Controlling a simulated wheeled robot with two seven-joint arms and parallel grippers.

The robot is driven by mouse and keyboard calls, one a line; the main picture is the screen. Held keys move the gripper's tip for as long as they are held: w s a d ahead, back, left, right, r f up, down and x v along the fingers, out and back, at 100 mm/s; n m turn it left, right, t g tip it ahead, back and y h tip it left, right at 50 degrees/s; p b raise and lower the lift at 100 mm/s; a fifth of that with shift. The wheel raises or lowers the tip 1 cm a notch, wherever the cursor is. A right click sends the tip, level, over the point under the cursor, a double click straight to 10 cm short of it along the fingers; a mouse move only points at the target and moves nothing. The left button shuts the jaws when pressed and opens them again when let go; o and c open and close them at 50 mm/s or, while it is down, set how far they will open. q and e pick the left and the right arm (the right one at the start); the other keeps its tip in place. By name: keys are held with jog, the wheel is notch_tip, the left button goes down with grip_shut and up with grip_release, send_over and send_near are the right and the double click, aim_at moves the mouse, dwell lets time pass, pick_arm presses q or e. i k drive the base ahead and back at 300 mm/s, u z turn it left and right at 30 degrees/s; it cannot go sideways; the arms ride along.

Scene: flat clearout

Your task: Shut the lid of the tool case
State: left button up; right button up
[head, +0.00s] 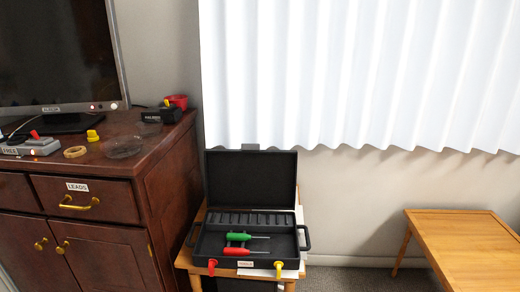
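The black tool case (205,248) stands open on a small wooden table. Its lid (251,178) is raised upright at the back. Inside lie a green-handled screwdriver (238,237) and a red-handled screwdriver (237,251), below a slotted rack (250,218). A red latch (212,266) and a yellow latch (278,268) show at the front edge, with a small label between them. Neither of my grippers is in the head view.
The small wooden table (190,258) stands right beside a dark wooden cabinet (150,170). The cabinet carries a monitor (60,55), a power strip (30,147), a tape roll (75,152) and a glass dish (122,147). A low wooden table (460,240) is at the right, with carpet between.

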aim_at(250, 178)
jog(key=z, duration=0.55)
jog(key=i, duration=1.45)
jog(key=z, duration=0.05)
